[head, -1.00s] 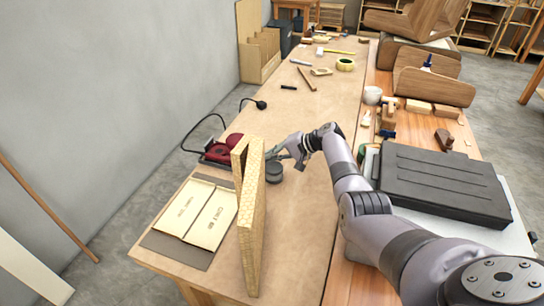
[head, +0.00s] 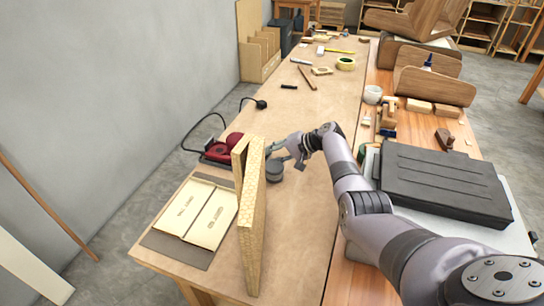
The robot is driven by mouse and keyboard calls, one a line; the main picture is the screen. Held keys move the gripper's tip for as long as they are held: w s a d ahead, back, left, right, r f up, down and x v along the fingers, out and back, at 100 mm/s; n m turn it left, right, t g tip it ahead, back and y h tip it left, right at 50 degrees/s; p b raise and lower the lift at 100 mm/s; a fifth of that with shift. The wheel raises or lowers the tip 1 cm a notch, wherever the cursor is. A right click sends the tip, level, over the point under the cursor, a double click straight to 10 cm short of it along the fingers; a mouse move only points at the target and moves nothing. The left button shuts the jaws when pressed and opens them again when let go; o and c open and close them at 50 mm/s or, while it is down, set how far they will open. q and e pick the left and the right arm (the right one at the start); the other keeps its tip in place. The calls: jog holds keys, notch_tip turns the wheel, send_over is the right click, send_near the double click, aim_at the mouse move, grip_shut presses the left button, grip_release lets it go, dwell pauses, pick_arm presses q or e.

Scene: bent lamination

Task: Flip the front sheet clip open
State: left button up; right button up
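My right gripper (head: 283,152) is over the bench, just right of the upright tan board piece (head: 252,220) and close to its far end. Its fingers are small and partly hidden at this distance, so I cannot tell whether they are open or shut. A dark round object (head: 274,171) sits just below the gripper. I cannot make out the front sheet clip. Two cream sheets (head: 197,212) with printed words lie on a grey mat (head: 178,249) left of the board piece. My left gripper is not in view.
A red tool (head: 222,149) with a black cord lies behind the board piece. A black case (head: 440,182) lies on the right. Tape (head: 345,63) and hand tools lie farther back. The bench middle (head: 310,120) is mostly clear.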

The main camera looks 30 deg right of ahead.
notch_tip(320, 180, up, 10)
dwell(0.5)
